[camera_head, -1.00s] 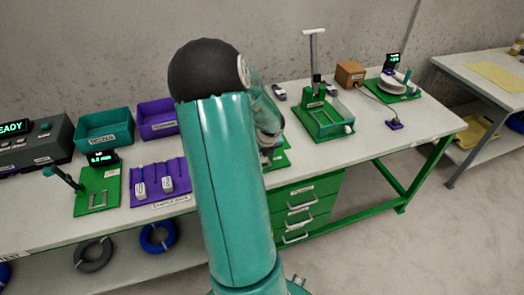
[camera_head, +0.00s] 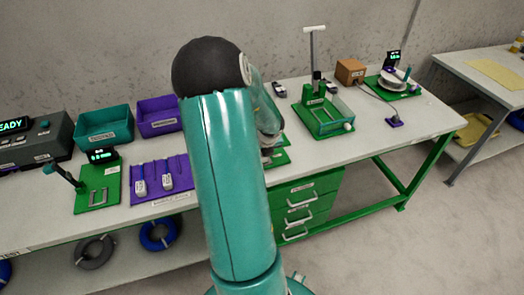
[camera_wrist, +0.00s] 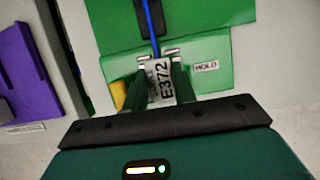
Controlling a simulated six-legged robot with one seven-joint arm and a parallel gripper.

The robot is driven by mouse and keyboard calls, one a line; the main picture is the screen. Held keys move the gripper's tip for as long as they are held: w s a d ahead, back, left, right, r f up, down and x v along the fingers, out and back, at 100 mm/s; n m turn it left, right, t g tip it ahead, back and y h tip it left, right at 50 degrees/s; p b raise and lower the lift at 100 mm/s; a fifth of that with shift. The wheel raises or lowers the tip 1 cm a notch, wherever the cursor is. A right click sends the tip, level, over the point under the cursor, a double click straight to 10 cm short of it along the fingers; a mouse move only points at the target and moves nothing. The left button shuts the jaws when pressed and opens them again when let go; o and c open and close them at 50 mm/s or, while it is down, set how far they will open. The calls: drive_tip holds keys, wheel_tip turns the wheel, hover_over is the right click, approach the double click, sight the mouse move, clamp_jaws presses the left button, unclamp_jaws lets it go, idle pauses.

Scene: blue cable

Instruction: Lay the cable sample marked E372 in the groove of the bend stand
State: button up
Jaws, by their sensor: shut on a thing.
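In the wrist view, my gripper (camera_wrist: 163,88) is shut on the cable sample, holding its white tag marked E372 (camera_wrist: 166,82) between two dark green fingers. The blue cable (camera_wrist: 152,22) runs from the tag toward the top of the picture, over a green stand (camera_wrist: 205,50) with a HOLD label, which looks like the bend stand. I cannot tell whether the cable lies in a groove. In the head view my arm covers most of this stand; only a green edge (camera_head: 282,158) shows.
A purple sample rack (camera_head: 180,190) with two white-tagged samples is left of my arm. A green fixture with a clear box (camera_head: 325,118) stands to the right. Teal (camera_head: 105,132) and purple (camera_head: 158,119) bins stand at the back.

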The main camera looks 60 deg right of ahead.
drive_tip(key=shift+f, duration=0.4)
idle(0.3)
drive_tip(key=o, duration=1.1)
drive_tip(key=shift+w+r, duration=0.1)
drive_tip(key=shift+r, duration=3.95)
